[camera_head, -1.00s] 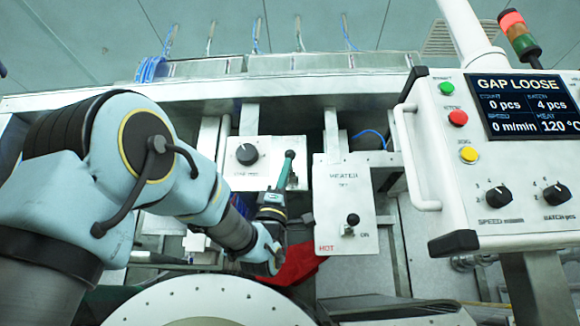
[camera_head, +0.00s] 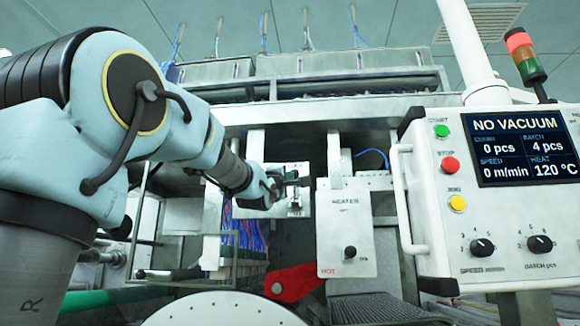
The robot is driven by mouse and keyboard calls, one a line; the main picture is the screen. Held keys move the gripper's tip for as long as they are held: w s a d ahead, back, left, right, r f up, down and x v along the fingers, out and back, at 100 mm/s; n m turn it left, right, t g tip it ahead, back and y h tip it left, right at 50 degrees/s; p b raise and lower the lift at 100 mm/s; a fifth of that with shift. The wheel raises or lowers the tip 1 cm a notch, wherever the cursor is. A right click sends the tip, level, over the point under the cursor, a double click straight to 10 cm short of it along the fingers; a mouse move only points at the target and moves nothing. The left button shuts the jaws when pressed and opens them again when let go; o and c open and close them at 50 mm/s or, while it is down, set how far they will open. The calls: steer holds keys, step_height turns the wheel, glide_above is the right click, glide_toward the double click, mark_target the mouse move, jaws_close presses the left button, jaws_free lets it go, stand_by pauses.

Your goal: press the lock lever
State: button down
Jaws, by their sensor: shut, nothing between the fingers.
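My gripper (camera_head: 277,186) reaches in from the left, at a small light plate (camera_head: 305,203) between the two upright posts. It is shut and empty. A dark green lever end (camera_head: 292,175) shows at the fingertips, in front of the plate; it looks like the lock lever. Most of the lever is hidden behind my gripper, and I cannot tell whether the fingers touch it. The display (camera_head: 522,148) on the control panel reads NO VACUUM, 0 pcs, batch 4 pcs, 0 m/min, heat 120 °C.
The heater box (camera_head: 346,232) with its black switch stands just right of my gripper. A red part (camera_head: 297,280) lies below. The control panel (camera_head: 440,215) with its white handle is at the right. A white drum (camera_head: 225,310) fills the bottom front. A signal tower (camera_head: 522,55) stands top right.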

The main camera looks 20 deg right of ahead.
steer(key=r+g+y+p, duration=0.1)
steer(key=p, duration=0.3)
steer(key=w+r+g+y+p, duration=0.1)
steer(key=p, duration=0.3)
steer(key=shift+w+d+r+n, duration=0.2)
steer(key=shift+w+d+n, duration=0.05)
steer(key=shift+d+n, duration=0.15)
